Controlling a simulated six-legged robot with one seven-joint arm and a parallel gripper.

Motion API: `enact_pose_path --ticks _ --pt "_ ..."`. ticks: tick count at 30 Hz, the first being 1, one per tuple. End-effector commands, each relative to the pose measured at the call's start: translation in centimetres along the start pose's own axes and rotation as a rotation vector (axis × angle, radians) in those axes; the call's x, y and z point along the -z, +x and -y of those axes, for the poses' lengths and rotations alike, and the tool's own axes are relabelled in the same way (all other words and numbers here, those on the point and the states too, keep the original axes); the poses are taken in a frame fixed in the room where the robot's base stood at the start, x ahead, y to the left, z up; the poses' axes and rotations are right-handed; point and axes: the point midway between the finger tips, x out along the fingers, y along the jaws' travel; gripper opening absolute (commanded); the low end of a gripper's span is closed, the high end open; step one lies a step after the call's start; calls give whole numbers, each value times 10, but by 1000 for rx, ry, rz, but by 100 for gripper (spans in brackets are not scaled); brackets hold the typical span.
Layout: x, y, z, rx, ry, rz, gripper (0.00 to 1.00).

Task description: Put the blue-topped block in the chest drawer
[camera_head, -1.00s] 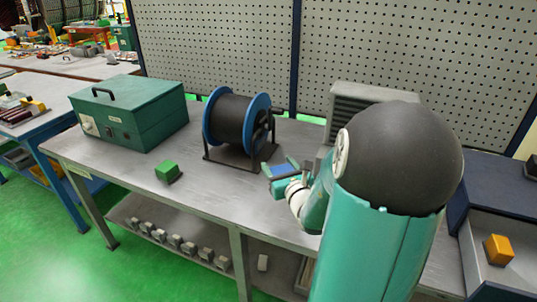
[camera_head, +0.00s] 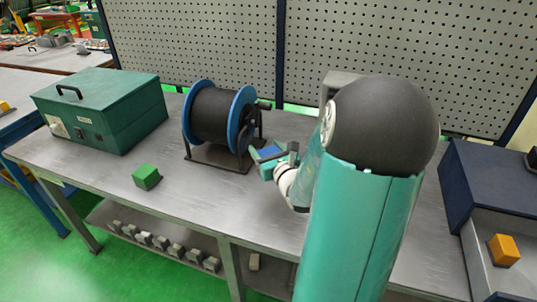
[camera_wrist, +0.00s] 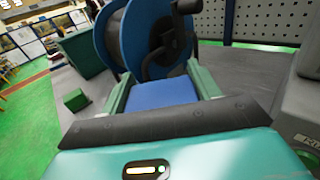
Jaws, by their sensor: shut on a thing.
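The blue-topped block (camera_wrist: 163,95) is between the fingers of my gripper (camera_wrist: 160,88) in the wrist view, its blue face showing. In the head view my gripper (camera_head: 272,158) is shut on the block (camera_head: 268,153), beside the cable reel and above the bench. The chest (camera_head: 490,180) is dark blue and stands at the right edge of the head view. Its drawer (camera_head: 490,282) appears pulled out, with an orange block (camera_head: 503,250) in it. My arm hides part of the bench between the gripper and the chest.
A black reel with blue flanges (camera_head: 220,115) stands close left of my gripper. A green block (camera_head: 146,176) and a green case (camera_head: 100,108) sit further left on the metal bench (camera_head: 210,205). Several small grey parts lie on the lower shelf.

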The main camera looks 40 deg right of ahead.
Motion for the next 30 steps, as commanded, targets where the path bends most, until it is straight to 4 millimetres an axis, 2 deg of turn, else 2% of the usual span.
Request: enact_pose_path --ticks 11,21,27,30 --pt "33 51 51 2 3 1 31" --pt "78 81 76 1 2 0 31" --pt "89 88 83 0 0 1 31" --pt "104 89 84 0 4 -2 31"
